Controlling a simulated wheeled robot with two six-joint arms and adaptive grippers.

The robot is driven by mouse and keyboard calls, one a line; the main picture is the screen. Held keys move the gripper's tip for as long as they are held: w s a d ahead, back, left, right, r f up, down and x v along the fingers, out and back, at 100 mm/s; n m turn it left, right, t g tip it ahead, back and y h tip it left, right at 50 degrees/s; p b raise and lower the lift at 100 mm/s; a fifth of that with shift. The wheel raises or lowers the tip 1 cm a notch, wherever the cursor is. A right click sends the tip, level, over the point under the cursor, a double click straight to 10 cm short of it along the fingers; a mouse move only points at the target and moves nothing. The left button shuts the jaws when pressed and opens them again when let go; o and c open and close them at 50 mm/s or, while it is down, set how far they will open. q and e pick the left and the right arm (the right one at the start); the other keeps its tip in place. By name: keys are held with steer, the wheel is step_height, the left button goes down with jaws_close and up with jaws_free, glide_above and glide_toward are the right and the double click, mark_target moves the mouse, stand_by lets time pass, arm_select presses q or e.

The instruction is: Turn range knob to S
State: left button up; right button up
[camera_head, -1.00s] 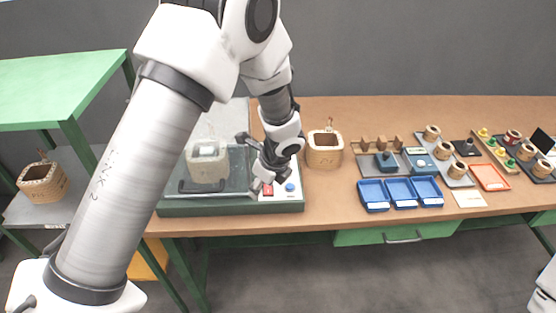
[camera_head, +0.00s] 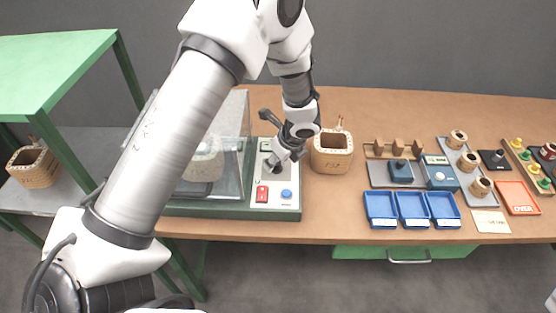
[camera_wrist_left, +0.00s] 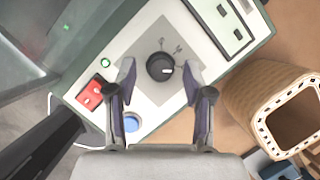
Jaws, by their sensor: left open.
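The range knob (camera_wrist_left: 160,67) is a round black knob with a light pointer mark, on the grey patch of the tester's control panel (camera_wrist_left: 165,25). In the left wrist view its mark points to the right; the letters around it are too small to read surely. My left gripper (camera_wrist_left: 163,80) is open, with its fingers on either side of the knob; whether they touch it I cannot tell. In the head view my left gripper (camera_head: 276,166) is over the panel and mostly hides the knob.
A red switch (camera_head: 262,194) and a blue button (camera_head: 286,194) sit on the panel near the knob. A clear cover (camera_head: 225,150) stands left of it. Blue trays (camera_head: 412,222) lie farther right.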

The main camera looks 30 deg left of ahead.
arm_select(q)
steer(key=shift+w+a+f, duration=0.15)
steer(key=shift+w+f, duration=0.15)
steer(key=shift+f, duration=0.25)
steer(key=shift+s+r, duration=0.15)
steer(key=shift+s, duration=0.05)
steer(key=shift+c, duration=0.7)
jaws_close()
